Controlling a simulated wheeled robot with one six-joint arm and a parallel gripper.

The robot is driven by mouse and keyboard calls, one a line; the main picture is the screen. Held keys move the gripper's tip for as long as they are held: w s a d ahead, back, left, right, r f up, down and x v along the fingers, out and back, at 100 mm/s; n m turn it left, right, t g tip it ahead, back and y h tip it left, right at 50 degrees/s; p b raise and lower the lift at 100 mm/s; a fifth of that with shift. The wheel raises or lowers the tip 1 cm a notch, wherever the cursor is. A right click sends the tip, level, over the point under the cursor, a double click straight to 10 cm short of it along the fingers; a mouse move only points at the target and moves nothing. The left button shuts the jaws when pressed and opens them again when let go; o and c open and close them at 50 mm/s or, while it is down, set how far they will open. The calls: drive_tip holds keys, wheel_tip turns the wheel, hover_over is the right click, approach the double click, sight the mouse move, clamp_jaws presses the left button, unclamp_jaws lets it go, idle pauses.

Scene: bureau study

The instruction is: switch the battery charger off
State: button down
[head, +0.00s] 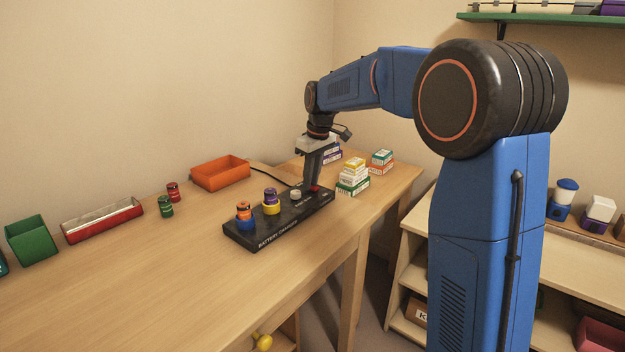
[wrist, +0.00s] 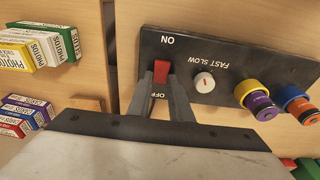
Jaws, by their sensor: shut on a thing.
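The black battery charger (head: 282,224) stands on the wooden desk, with its front label facing me. It also shows in the wrist view (wrist: 222,60), with a red switch (wrist: 161,72) between the words ON and OFF. My gripper (wrist: 161,82) has one finger on each side of the switch and is shut on it. The switch's exact tilt is hard to tell. In the head view my gripper (head: 311,182) reaches down to the charger's right end, where a bit of red shows. A white dial (wrist: 204,82) marked FAST and SLOW sits beside the switch.
A yellow-purple battery (head: 270,202) and an orange-blue one (head: 245,216) stand in the charger. Small photo boxes (head: 353,177) are close to its right. An orange tray (head: 220,173) and loose red and green batteries (head: 166,206) lie behind. The desk's front left is clear.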

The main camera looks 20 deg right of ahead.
sight(316, 188)
idle(0.4)
drive_tip(key=c, duration=1.6)
unclamp_jaws()
drive_tip(key=shift+r, duration=0.1)
drive_tip(key=r, duration=0.5)
drive_tip(key=s+r, duration=0.1)
drive_tip(key=r, duration=0.5)
drive_tip(key=d+r, duration=0.1)
drive_tip(key=r, duration=0.5)
drive_tip(key=shift+s+d, duration=0.1)
drive_tip(key=shift+s, duration=0.25)
